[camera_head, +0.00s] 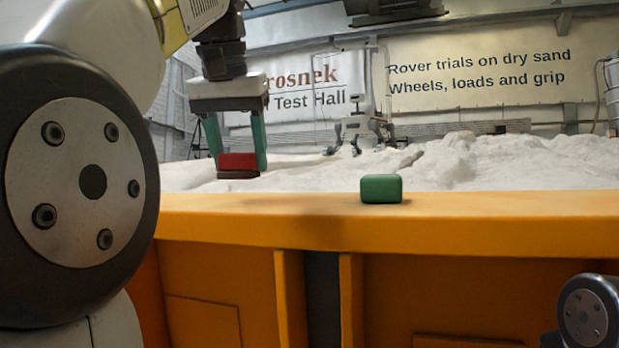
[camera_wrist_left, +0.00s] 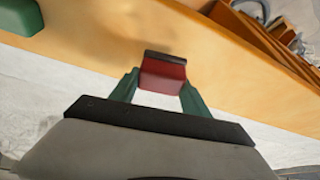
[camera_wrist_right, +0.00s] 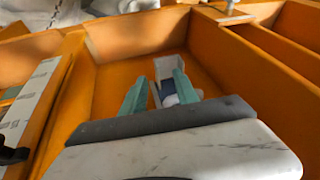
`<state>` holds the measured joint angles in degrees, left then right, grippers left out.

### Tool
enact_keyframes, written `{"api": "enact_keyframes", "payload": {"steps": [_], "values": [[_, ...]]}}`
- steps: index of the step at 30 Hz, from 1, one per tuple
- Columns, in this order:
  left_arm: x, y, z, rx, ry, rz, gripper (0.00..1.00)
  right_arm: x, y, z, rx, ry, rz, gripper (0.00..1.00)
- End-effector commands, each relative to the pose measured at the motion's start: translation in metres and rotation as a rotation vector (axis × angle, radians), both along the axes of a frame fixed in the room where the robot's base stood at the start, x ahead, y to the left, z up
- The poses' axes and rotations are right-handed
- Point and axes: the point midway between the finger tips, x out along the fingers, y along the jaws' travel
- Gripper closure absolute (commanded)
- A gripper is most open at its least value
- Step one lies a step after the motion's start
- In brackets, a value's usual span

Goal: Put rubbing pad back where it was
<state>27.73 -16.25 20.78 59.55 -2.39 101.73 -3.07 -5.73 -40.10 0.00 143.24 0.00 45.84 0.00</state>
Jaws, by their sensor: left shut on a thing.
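The rubbing pad, a red block with a dark brown underside (camera_head: 238,165), is in my left gripper (camera_head: 238,160). The green fingers are shut on its two sides and hold it above the yellow ledge, with pale sand behind. The pad also shows in the left wrist view (camera_wrist_left: 163,74), between the fingertips. My right gripper (camera_wrist_right: 160,80) is open, its green fingers apart, above an orange compartment. In the head view the right gripper is out of sight.
A green block (camera_head: 381,189) sits on the yellow ledge (camera_head: 480,215), right of the left gripper. White sand (camera_head: 490,160) lies behind the ledge. A small rover (camera_head: 358,128) stands on the far sand. The ledge right of the green block is clear.

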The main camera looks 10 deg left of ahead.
Motion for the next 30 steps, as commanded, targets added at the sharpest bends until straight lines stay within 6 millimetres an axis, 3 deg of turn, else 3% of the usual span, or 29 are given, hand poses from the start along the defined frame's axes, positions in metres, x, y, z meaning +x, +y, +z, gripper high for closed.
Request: {"api": "enact_keyframes", "payload": {"steps": [5,14,27,28,30], "values": [[0.026,0.007,-0.003,0.0,0.002,0.0,0.78,0.0,0.0,0.0,0.0,0.0,0.0,0.64],[0.025,0.006,-0.032,0.0,0.001,0.0,0.78,0.0,0.0,0.0,0.0,0.0,0.0,0.64],[0.025,0.006,-0.037,0.001,0.0,-0.001,0.78,0.0,0.0,0.0,0.0,0.0,0.0,0.64],[0.025,0.006,-0.037,0.001,0.0,-0.001,0.4,0.0,0.0,0.0,0.0,0.0,0.0,0.64],[0.025,0.006,-0.037,0.0,-0.001,0.0,0.26,0.0,0.0,0.0,0.0,0.0,0.0,0.64]]}}
